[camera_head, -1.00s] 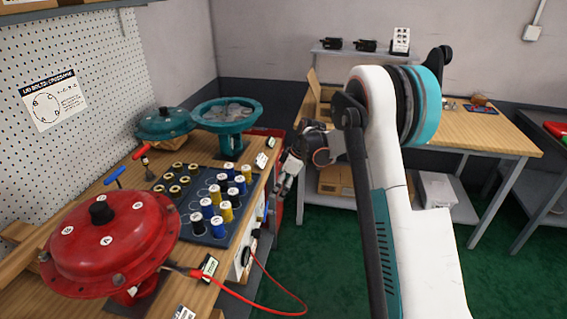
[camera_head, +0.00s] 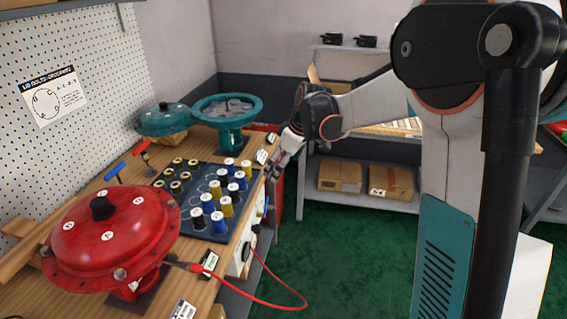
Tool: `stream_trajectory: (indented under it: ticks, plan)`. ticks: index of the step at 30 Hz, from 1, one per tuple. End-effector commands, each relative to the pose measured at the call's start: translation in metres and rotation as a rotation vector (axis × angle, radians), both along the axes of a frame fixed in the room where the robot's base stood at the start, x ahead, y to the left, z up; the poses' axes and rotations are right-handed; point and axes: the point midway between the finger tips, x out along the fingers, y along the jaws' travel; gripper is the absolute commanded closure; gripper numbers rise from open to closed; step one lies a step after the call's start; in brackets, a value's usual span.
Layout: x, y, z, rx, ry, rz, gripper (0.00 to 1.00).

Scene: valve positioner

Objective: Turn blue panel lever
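A small blue lever (camera_head: 266,207) shows edge-on at the white front panel (camera_head: 246,250) below the workbench's right edge. Its angle is hard to tell from here. My gripper (camera_head: 274,167) hangs just off the bench's right edge, pointing down and left. It is above and beyond the lever in the picture, apart from it. The gripper is small and seen from the side, so whether its fingers are open or shut cannot be told. A blue T-handle tool (camera_head: 114,171) stands on the bench at left.
A red valve actuator (camera_head: 115,230) fills the bench's near left. A dark tray (camera_head: 213,232) holds several blue, yellow and white-topped cylinders. Teal actuator parts (camera_head: 227,108) stand at the back. A red cable (camera_head: 275,304) loops out from the bench. Green floor is clear to the right.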

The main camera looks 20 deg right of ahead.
Motion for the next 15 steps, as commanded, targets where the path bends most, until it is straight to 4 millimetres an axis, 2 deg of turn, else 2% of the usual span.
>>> stream_trajectory:
  ticks: [7,15]
  plan:
    - [-0.018,0.004,0.017,-0.003,-0.007,-0.048,0.09]
    - [-0.022,0.004,0.021,-0.003,-0.009,-0.06,0.09]
